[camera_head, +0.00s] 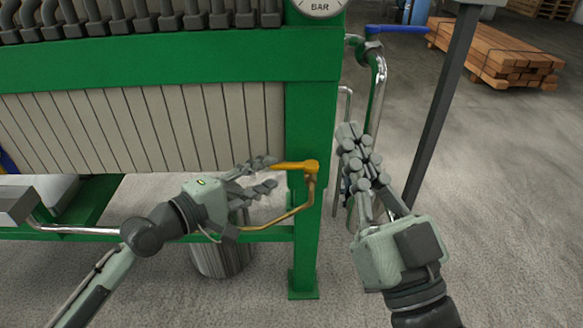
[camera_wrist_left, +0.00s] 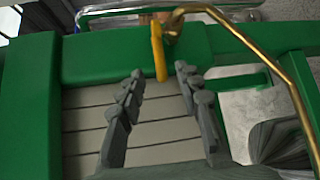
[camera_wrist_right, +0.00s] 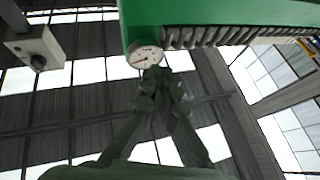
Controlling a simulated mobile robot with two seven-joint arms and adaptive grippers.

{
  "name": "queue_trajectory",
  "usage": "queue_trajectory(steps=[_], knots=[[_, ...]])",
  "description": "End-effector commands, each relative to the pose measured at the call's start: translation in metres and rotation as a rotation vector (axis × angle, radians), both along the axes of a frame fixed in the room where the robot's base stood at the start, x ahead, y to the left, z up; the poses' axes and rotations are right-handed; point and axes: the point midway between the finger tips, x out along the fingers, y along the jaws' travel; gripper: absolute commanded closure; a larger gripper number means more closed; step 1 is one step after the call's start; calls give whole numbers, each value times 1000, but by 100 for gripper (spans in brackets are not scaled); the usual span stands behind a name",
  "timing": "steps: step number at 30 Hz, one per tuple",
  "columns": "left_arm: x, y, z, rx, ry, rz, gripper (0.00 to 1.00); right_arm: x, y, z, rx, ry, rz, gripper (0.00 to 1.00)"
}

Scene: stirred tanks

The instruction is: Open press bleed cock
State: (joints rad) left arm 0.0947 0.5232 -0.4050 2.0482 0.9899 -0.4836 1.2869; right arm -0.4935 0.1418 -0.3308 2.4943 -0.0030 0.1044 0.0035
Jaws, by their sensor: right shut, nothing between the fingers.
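The bleed cock is a yellow lever (camera_head: 292,165) on a brass fitting at the green press post. In the head view it lies nearly level, pointing left. It also shows in the left wrist view (camera_wrist_left: 158,50). A thin brass pipe (camera_head: 293,211) runs down from it. My left gripper (camera_head: 267,173) is open at the lever's free end; in the left wrist view its fingertips (camera_wrist_left: 160,72) stand either side of that end, and contact cannot be told. My right gripper (camera_head: 350,133) is shut and empty, pointing up to the right of the post; its fingertips also show in the right wrist view (camera_wrist_right: 160,78).
The green post (camera_head: 305,260) and press frame stand beside both grippers. A pressure gauge (camera_head: 319,5) sits on top. A blue-handled valve (camera_head: 398,28) and pipes are behind my right gripper, near a dark slanted post (camera_head: 445,95). A metal bucket (camera_head: 222,258) stands below my left gripper.

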Motion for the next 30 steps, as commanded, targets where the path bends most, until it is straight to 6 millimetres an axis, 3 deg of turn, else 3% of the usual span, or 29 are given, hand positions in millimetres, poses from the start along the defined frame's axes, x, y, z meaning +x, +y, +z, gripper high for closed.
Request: queue_trajectory(steps=[9,20,30], knots=[[33,-34,-7,2,-2,0,66,-4,-4,8,23,-71,-7,100],[39,-39,-8,4,-1,0,66,-6,-5,11,28,-88,-9,100],[38,-39,-8,4,-1,0,100,-5,-5,10,27,-87,-9,100]])
